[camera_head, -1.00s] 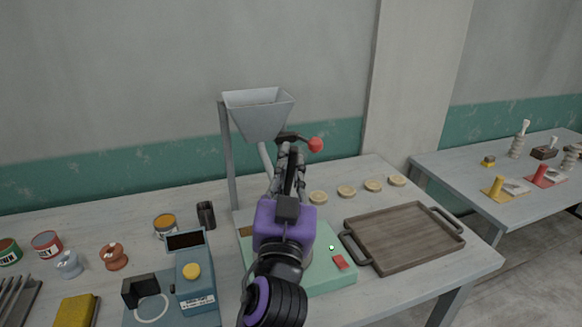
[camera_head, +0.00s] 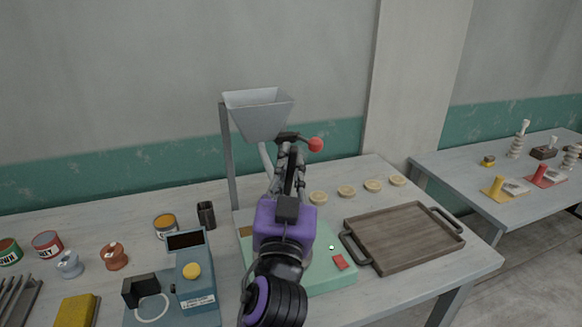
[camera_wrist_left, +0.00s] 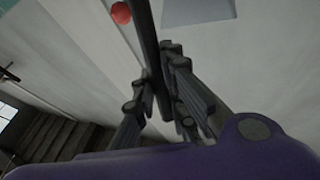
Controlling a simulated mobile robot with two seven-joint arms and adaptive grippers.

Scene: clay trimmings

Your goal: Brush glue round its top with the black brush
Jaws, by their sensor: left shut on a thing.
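My left gripper (camera_head: 287,160) is in front of the grey hopper's lower part, above the pale green machine base. It is shut on a long, thin black thing, which looks like the black brush's handle; this bar (camera_wrist_left: 148,45) runs up between the fingers in the left wrist view. The brush's bristles cannot be made out. A red ball knob (camera_head: 316,144) on a dark lever is just right of the fingertips; it also shows in the left wrist view (camera_wrist_left: 121,13). Several small pale round discs (camera_head: 346,191) lie in a row behind the tray. My right gripper is not in view.
The grey hopper (camera_head: 259,117) stands over the green base (camera_head: 325,269). A wooden tray (camera_head: 351,249) is to the right. An open tin with orange contents (camera_head: 165,226), a dark cup (camera_head: 206,215) and a blue device (camera_head: 195,275) are to the left. A second table (camera_head: 450,180) stands beyond.

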